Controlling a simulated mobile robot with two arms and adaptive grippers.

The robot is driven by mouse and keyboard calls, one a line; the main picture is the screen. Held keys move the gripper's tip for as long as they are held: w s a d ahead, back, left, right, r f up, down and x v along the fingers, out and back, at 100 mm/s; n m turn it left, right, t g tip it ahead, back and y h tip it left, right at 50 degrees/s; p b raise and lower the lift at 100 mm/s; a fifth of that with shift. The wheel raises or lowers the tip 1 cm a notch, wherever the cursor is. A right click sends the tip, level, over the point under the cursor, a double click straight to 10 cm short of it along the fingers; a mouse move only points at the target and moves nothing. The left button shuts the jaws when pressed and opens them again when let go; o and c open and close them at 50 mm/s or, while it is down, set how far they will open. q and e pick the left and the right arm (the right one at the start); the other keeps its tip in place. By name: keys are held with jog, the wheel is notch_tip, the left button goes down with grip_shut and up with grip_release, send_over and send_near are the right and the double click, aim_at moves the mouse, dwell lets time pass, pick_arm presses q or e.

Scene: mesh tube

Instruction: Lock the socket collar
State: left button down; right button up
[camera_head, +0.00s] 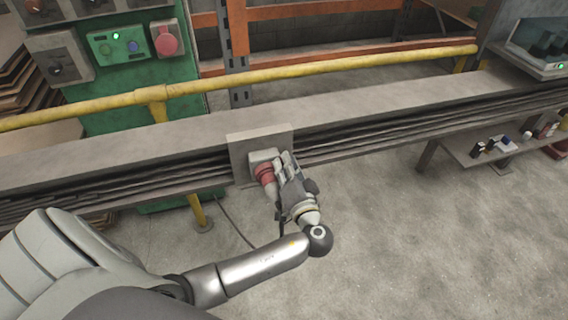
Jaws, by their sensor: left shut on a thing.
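The socket (264,156) is a pale grey housing on a square grey plate (242,143) fixed to the long grey beam. A red collar (265,174) sits at the front of the socket. My left gripper (280,170) is at the collar, its fingers shut on it from the right side. The fingers hide part of the collar and whatever lies behind them. A dark cable hangs below the gripper. My right gripper is not in view.
A yellow rail (300,72) runs behind the beam (400,120). A green control cabinet (120,85) with buttons stands at the back left. A low shelf (490,150) with small items is at the right. The concrete floor (430,250) is clear at the lower right.

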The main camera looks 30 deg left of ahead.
pick_arm(q)
jog(key=c, duration=1.4)
grip_release()
jog(key=v, duration=1.2)
